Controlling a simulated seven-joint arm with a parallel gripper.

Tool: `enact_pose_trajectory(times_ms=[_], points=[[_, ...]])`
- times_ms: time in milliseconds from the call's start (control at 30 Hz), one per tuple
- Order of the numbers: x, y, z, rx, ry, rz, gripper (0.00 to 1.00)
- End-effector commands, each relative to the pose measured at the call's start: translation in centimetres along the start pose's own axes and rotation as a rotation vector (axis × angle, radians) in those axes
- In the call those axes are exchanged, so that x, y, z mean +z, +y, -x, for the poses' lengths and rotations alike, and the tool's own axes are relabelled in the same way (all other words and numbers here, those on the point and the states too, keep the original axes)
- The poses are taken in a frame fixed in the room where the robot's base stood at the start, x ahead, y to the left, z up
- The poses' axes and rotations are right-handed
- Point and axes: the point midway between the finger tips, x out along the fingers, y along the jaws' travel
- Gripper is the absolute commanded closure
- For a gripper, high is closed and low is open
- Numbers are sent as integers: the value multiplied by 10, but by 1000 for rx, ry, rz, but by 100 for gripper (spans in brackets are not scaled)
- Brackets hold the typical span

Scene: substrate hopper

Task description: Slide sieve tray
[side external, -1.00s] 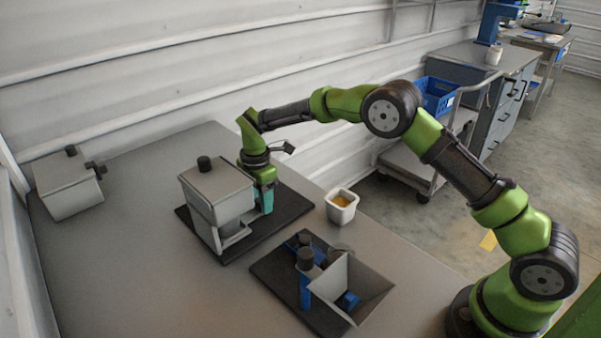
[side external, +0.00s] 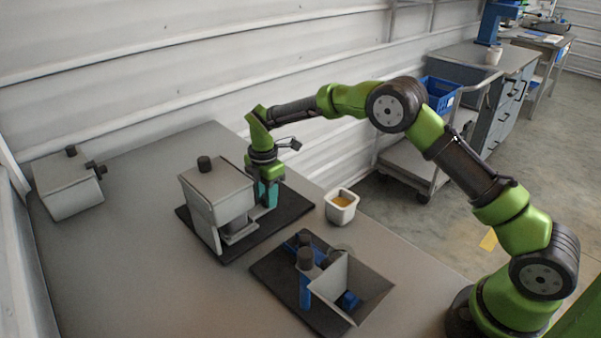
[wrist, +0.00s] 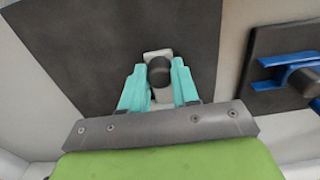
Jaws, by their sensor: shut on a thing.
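The grey hopper (side external: 215,190) with a black knob on its lid stands on a dark base plate (side external: 283,212). The sieve tray shows as a light piece (side external: 238,231) low in the hopper's open front; most of it is hidden. My gripper (side external: 266,200) is low behind the hopper's right side. In the wrist view my gripper (wrist: 160,80) has its teal fingers shut on either side of a dark round knob (wrist: 160,70) on a light strip (wrist: 157,54), seemingly the sieve tray's handle. The strip lies over the dark plate.
A white cup (side external: 341,207) with yellow contents stands just right of the plate. A second dark plate (side external: 275,267) in front carries blue parts and a grey open scoop-like bin (side external: 350,285). A grey box (side external: 66,187) stands at the far left. The left front table is clear.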

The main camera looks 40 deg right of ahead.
Motion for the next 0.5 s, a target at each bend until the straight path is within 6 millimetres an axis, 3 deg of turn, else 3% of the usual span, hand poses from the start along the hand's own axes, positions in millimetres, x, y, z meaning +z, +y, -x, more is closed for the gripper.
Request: enact_pose_trajectory(times_ms=[500], points=[[44,0,0,1,-2,-1,88]])
